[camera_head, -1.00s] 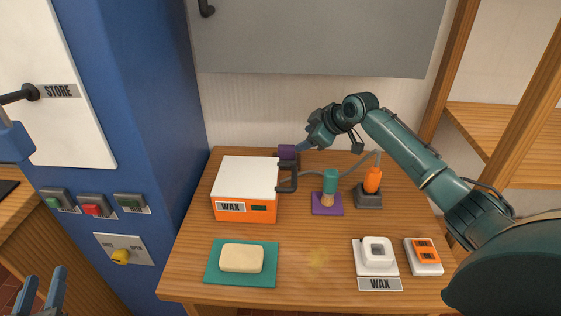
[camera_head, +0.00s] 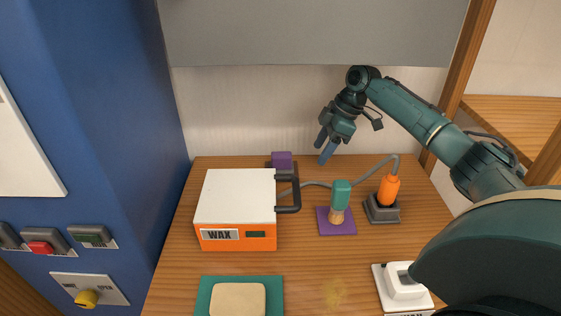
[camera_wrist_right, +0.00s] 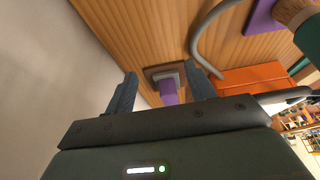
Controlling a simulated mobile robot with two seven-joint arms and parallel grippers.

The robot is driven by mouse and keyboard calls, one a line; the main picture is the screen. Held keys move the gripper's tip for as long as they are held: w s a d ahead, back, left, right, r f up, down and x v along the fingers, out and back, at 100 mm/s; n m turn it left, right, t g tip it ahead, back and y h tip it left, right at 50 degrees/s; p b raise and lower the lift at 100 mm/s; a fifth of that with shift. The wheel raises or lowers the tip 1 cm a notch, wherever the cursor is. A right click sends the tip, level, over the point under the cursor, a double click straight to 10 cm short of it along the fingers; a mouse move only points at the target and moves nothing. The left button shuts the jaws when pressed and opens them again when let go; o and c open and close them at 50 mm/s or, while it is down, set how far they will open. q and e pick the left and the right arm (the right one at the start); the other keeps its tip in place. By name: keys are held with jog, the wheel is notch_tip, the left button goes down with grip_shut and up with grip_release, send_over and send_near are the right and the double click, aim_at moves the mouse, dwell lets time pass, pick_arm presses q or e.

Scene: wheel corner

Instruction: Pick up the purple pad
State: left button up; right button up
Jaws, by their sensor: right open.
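A small purple block (camera_head: 281,160) stands behind the wax box, near the back wall. In the right wrist view its purple upright part (camera_wrist_right: 168,92) rises from a grey collar on a brownish square base. A flat purple mat (camera_head: 325,226) lies under a green-handled brush (camera_head: 342,194). I cannot tell from looks alone which is called the pad. My right gripper (camera_head: 322,149) is open and empty, above and right of the block in the head view. In the wrist view the block shows between its fingers (camera_wrist_right: 160,74), apart from them. My left gripper is out of view.
The orange and white wax box (camera_head: 235,197) with a black handle (camera_head: 289,188) stands in front of the block. An orange tool (camera_head: 388,190) with a grey cable sits in a dark stand. A grey cabinet (camera_head: 310,35) hangs above. Bare wood lies at the front middle.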

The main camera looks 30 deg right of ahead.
aim_at(283, 154)
jog(key=w+a, duration=0.2)
jog(key=a, duration=0.1)
jog(key=w+a, duration=0.1)
jog(key=a, duration=0.1)
jog(key=shift+w+a, duration=0.1)
jog(key=shift+a, duration=0.05)
jog(key=a, duration=0.1)
jog(key=w+a, duration=0.1)
jog(key=a+b, duration=0.1)
jog(key=shift+w+f, duration=0.3)
jog(key=shift+w, duration=0.1)
jog(key=shift+w+a+f, duration=0.1)
jog(key=shift+a+f, duration=0.1)
jog(key=shift+f, duration=0.5)
jog(key=shift+w+a+f, duration=0.1)
jog(key=shift+f, duration=0.3)
jog(key=c, duration=0.8)
jog(key=shift+c, duration=1.4)
